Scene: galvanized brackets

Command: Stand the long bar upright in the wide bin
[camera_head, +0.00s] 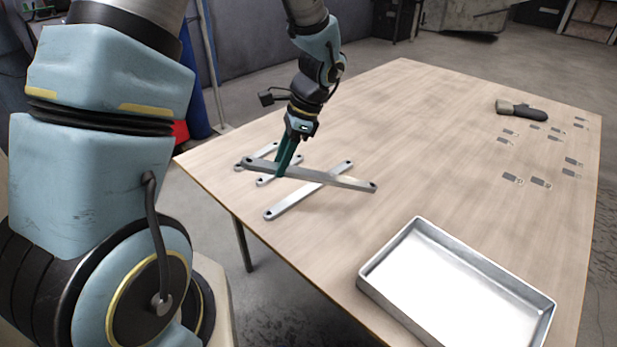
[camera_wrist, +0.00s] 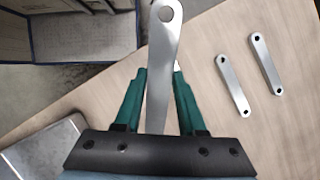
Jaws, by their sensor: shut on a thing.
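The long bar (camera_head: 322,178) is grey metal with a hole at each end. My gripper (camera_head: 280,172) is shut on it, nearer its left end. The bar lies roughly level and crosses over another bar; its exact height above the table is hard to tell. In the wrist view the long bar (camera_wrist: 162,60) runs between the green fingers of my gripper (camera_wrist: 158,85), one holed end pointing up the picture. The wide bin (camera_head: 372,291) is a shallow, pale metal tray at the front right of the table, apart from the bar. Its visible floor looks empty.
A flat bar (camera_head: 300,196) lies under the held one; shorter bars (camera_wrist: 234,86) (camera_wrist: 265,63) lie close by. A dark-handled brush (camera_head: 522,110) and several small flat plates (camera_head: 513,179) lie on the right. The table's middle (camera_head: 420,140) is clear.

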